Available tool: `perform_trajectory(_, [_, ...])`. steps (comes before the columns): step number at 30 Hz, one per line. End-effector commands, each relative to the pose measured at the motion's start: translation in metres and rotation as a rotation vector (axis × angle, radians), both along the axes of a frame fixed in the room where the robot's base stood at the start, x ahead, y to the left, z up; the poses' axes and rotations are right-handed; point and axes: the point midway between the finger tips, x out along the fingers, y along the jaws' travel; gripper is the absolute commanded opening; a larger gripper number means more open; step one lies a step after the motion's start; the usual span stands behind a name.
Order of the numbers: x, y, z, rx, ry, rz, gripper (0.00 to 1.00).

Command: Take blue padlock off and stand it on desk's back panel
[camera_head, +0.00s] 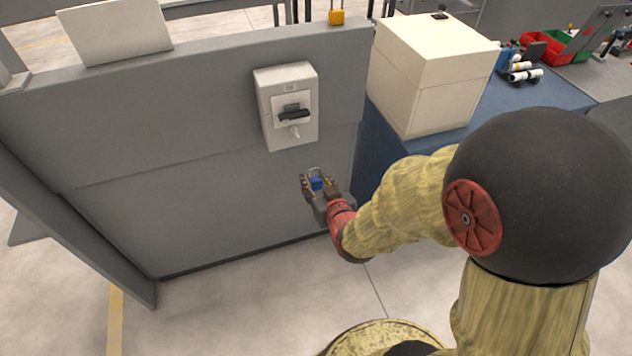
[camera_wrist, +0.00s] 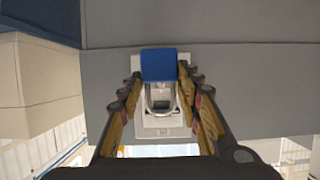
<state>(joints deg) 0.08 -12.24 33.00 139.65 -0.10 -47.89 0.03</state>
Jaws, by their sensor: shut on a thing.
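The blue padlock (camera_head: 317,183) is between the fingers of my gripper (camera_head: 318,185), in front of the grey panel and below the switch box. In the wrist view the padlock (camera_wrist: 158,66) is held between the two fingertips of my gripper (camera_wrist: 159,70), its metal shackle pointing down in that picture. My gripper is shut on its blue body. The light grey switch box (camera_head: 289,106) with a dark handle is fixed to the grey panel, apart from the padlock in the head view. The desk's back panel (camera_head: 210,55) has a flat top edge.
A white sheet or board (camera_head: 115,30) stands at the top left. A cream box (camera_head: 432,75) sits on the blue cabinet (camera_head: 545,100) at the right. The top edge between sheet and yellow padlock is clear.

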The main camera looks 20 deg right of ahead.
Motion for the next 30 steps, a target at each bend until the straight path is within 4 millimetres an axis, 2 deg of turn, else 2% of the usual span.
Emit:
perform_trajectory(5, [-0.002,0.000,0.001,0.000,-0.001,0.000,0.07])
perform_trajectory(30, [-0.040,0.000,0.001,0.000,-0.002,0.000,0.07])
